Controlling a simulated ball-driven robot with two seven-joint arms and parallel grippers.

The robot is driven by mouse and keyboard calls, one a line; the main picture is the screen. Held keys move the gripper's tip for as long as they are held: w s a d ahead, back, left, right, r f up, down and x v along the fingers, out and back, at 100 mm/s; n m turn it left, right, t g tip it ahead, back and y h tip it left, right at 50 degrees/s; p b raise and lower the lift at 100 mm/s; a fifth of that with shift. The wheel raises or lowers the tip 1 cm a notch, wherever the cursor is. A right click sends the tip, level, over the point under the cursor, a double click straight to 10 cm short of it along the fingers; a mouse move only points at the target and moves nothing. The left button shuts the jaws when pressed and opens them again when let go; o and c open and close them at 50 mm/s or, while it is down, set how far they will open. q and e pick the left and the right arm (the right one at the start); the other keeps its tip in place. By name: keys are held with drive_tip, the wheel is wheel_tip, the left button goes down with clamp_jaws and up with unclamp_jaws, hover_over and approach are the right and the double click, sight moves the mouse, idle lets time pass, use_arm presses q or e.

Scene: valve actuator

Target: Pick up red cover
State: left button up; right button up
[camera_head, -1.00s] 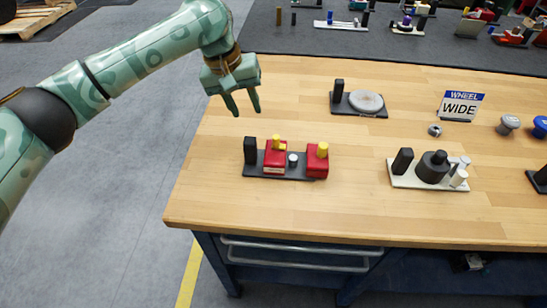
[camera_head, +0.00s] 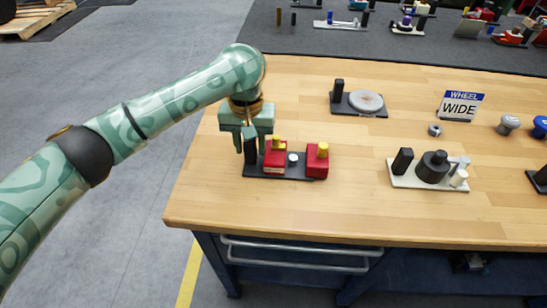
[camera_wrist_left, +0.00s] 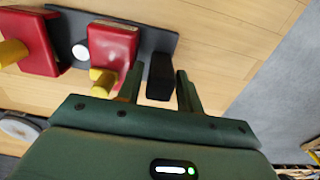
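Two red blocks sit on one dark base plate (camera_head: 295,178). The left red block (camera_head: 275,157) has a yellow stepped piece on top; the right red block (camera_head: 317,166) has a yellow cylinder. Which one is the red cover I cannot tell. A black upright post stands at the plate's left end, partly hidden by my left gripper (camera_head: 251,148). That gripper is open, pointing down over the plate's left end. In the left wrist view the black post (camera_wrist_left: 160,76) appears between the fingers, with the nearer red block (camera_wrist_left: 112,45) just left of them. My right gripper is out of view.
A small white-topped knob (camera_head: 293,158) stands between the red blocks. The wooden tabletop (camera_head: 250,215) in front is clear.

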use_arm(q)
drive_tip(key=shift+f, duration=0.55)
drive_tip(key=shift+c, duration=0.3)
clamp_jaws()
drive_tip(key=shift+r, duration=0.15)
wheel_tip(320, 180, up, 8)
drive_tip(key=shift+f, duration=3.75)
